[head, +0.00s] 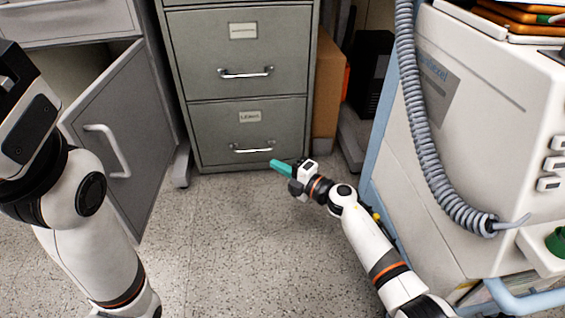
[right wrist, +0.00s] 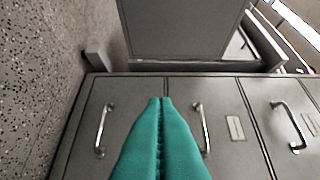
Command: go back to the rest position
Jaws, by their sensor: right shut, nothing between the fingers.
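My right gripper (head: 281,167) has teal fingers and reaches in from the lower right in the head view, low in front of the grey filing cabinet (head: 247,88). Its fingers (right wrist: 160,103) are together and empty in the right wrist view, pointing at the cabinet's drawer fronts. I cannot tell whether the fingertips touch the cabinet. My left arm stands at the left edge of the head view, and its gripper is out of the picture.
A grey cupboard door (head: 110,140) stands open at the left. A pale medical machine (head: 480,130) with a coiled grey cable (head: 422,130) stands at the right, close to my right arm. A cardboard box (head: 327,85) is beside the cabinet. The speckled floor (head: 235,240) in front is clear.

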